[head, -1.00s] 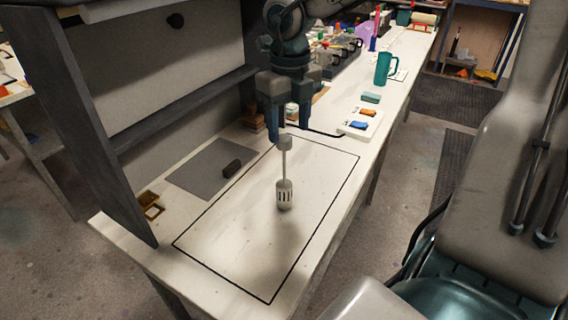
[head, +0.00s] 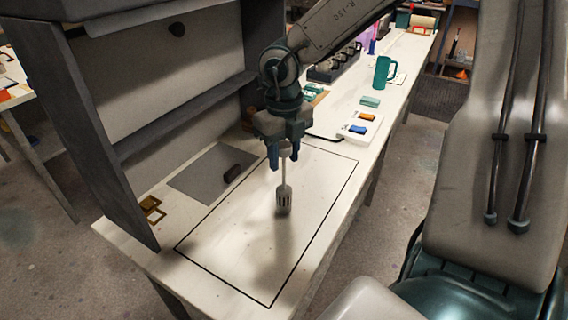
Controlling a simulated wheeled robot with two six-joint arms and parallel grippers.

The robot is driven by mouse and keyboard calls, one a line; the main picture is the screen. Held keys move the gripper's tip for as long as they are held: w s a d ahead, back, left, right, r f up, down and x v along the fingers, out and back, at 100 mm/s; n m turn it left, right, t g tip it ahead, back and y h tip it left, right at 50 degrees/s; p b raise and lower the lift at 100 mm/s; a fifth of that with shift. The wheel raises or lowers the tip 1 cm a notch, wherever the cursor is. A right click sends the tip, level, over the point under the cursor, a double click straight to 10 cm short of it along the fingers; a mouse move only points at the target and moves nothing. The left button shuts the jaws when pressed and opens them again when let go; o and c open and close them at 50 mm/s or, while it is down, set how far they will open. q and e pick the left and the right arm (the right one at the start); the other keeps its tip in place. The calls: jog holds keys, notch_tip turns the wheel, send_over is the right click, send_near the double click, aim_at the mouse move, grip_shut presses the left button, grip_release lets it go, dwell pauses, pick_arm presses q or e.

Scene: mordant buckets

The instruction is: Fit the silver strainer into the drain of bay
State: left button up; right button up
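The silver strainer (head: 284,200) stands upright on the white bench, inside a black-outlined rectangle. It has a slotted lower end and a thin stem with a thicker grip on top. My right gripper (head: 284,158) points down over it, with its fingers on either side of the grip. The fingers look closed against the grip, and the strainer's lower end appears to rest on the bench. My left gripper is not in view. I cannot make out a drain or a bay label.
A grey mat (head: 207,176) with a dark block (head: 232,173) lies left of the outline. A small brown object (head: 151,209) is near the shelf. The bench front is clear.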

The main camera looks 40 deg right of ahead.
aim_at(284, 144)
grip_shut()
jog(key=shift+r, duration=0.1)
